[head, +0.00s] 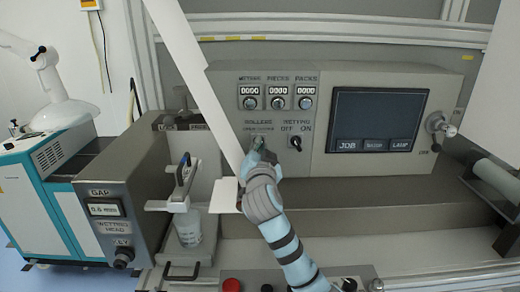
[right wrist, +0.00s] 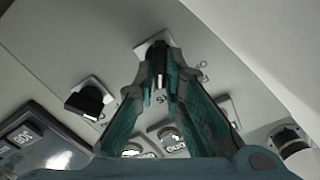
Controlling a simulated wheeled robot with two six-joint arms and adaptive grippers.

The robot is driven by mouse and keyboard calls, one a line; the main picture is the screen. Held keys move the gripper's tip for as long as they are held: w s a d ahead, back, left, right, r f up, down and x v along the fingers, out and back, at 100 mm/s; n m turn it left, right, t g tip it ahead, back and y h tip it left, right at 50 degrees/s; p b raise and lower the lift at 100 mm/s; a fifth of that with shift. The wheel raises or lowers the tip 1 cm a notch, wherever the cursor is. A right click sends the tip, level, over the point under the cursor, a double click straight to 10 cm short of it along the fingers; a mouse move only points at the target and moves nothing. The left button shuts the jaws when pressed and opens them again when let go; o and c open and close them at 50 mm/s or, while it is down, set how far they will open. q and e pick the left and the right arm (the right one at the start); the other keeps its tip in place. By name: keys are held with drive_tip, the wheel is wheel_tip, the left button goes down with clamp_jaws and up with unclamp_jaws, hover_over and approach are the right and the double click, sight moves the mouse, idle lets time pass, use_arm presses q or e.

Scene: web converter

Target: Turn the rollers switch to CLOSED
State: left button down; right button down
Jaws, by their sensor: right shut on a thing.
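The rollers switch (head: 257,137) sits on the grey control panel under the label "ROLLERS", to the left of the wetting switch. My right gripper (head: 259,150) reaches up to it from below and covers most of its knob. In the right wrist view the two teal fingers converge on the rollers switch's dark knob (right wrist: 158,68), and my right gripper (right wrist: 159,80) is shut on it. The knob's exact angle and the position labels are too small or hidden to read. My left gripper is in neither view.
The black wetting switch (head: 295,142) is close on the right; it also shows in the wrist view (right wrist: 88,101). Three counters with knobs (head: 278,102) are above, and a dark screen (head: 375,120) is to the right. A slanting white strip (head: 205,85) passes just left of the rollers switch.

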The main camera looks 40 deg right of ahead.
drive_tip(key=c, duration=1.7)
unclamp_jaws()
drive_tip(key=shift+s, duration=0.1)
drive_tip(key=v, duration=1.2)
